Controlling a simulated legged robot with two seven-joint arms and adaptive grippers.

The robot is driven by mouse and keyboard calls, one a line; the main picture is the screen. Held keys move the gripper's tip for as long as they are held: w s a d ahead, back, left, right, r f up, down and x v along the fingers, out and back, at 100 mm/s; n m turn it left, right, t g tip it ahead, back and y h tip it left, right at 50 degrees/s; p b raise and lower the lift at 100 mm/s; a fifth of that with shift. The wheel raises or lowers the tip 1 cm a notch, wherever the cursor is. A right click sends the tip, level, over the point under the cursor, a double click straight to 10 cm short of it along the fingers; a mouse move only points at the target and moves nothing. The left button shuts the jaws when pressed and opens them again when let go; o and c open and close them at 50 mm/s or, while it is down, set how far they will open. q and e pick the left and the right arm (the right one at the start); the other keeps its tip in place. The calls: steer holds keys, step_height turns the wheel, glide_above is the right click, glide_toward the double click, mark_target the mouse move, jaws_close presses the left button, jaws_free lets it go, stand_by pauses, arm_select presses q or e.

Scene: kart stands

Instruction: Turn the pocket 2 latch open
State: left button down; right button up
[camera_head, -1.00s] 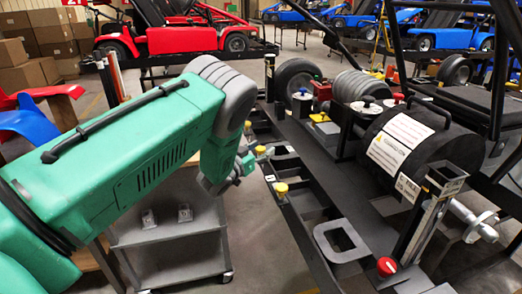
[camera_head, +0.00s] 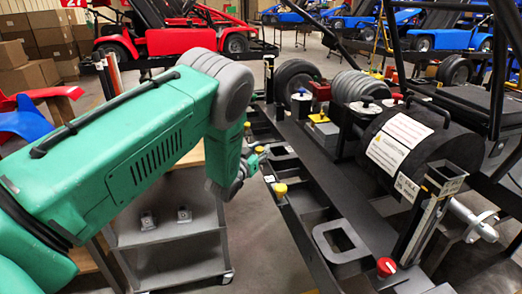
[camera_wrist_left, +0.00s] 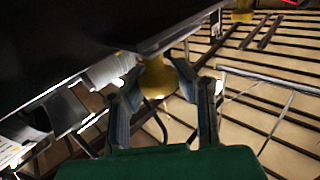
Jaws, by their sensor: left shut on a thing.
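A black kart stand (camera_head: 318,225) carries yellow latch knobs along its left edge. My left gripper (camera_head: 257,157) is at the stand's left edge, by a yellow latch knob (camera_head: 260,149). In the left wrist view, the two fingers (camera_wrist_left: 157,92) stand on either side of a yellow knob (camera_wrist_left: 157,74) below a dark panel, and the gripper is shut on it. A nearer yellow knob (camera_head: 280,188) on the stand is free. I cannot read any pocket number or the latch's turned angle. My right gripper is not in view.
A grey cart (camera_head: 170,240) with two small metal parts stands below my left arm. A black cylinder (camera_head: 425,150) is at the right.

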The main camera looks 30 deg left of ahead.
arm_select(q)
steer(key=c, duration=1.3)
jaws_free()
steer(key=shift+s+f, duration=0.2)
steer(key=shift+f, duration=0.1)
steer(key=shift+o, duration=0.6)
steer(key=shift+a+r, duration=0.1)
steer(key=s+d, duration=0.1)
steer(key=s, duration=1)
steer(key=shift+s, duration=0.4)
